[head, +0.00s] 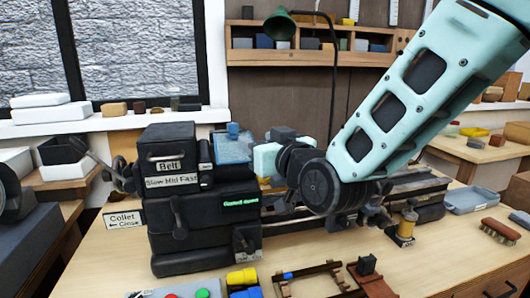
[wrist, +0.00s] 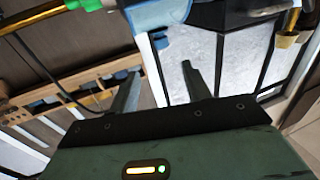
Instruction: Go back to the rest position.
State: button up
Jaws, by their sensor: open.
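My gripper shows in the wrist view (wrist: 160,72), its two dark fingers spread apart with nothing between them. Beyond the fingers are the bright window panes and a wooden shelf. In the head view my mint-green arm comes in from the upper right and bends above the lathe. Its far end is beside the lathe's dark headstock (head: 170,200), and the fingers cannot be made out there.
The lathe fills the middle of the wooden bench (head: 105,262). A green lamp (head: 279,24) hangs behind it. A yellow-topped part (head: 407,222), a grey-blue tray (head: 472,199) and a brush (head: 500,230) are at right. Coloured parts lie at the front.

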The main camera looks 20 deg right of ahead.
jog(key=shift+v, duration=0.85)
jog(key=s+a+f+n+g, duration=0.3)
jog(key=s+a+f+g, duration=0.2)
jog(key=s+f+g, duration=0.65)
jog(key=s+d+f+n+g+h, duration=0.1)
jog(key=s+d+f+g+h, duration=0.1)
jog(key=s, duration=0.6)
jog(key=s+d+f+g+h, duration=0.2)
jog(key=s+d+f+g, duration=0.1)
jog(key=s, duration=0.5)
jog(key=shift+d+f+n+g, duration=0.3)
jog(key=shift+d+n+g, duration=0.05)
jog(key=shift+n+g, duration=0.1)
jog(key=shift+w, duration=0.1)
